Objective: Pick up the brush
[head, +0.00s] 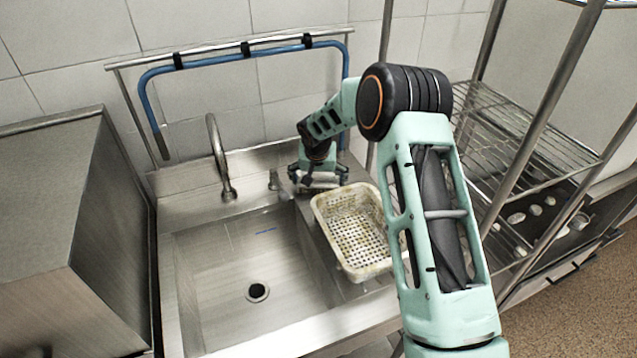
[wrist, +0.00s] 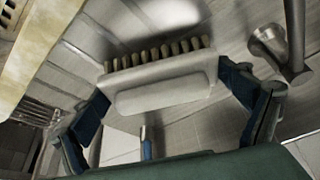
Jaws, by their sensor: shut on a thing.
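The brush (wrist: 160,92) is a pale grey block with a row of beige bristles along one edge, seen across the middle of the wrist view. My gripper (wrist: 168,100) is shut on it, with one dark blue finger at each end of the block. In the head view my gripper (head: 314,184) is at the back right of the sink, just behind the perforated basket. The brush is small and partly hidden there. The bristles face away from my palm in the wrist view.
A worn cream perforated basket (head: 362,272) stands on the sink's right side, close to my gripper. A metal faucet (head: 221,165) rises to the left. The sink basin (head: 215,275) is mostly empty. A wire rack (head: 520,150) stands at the right.

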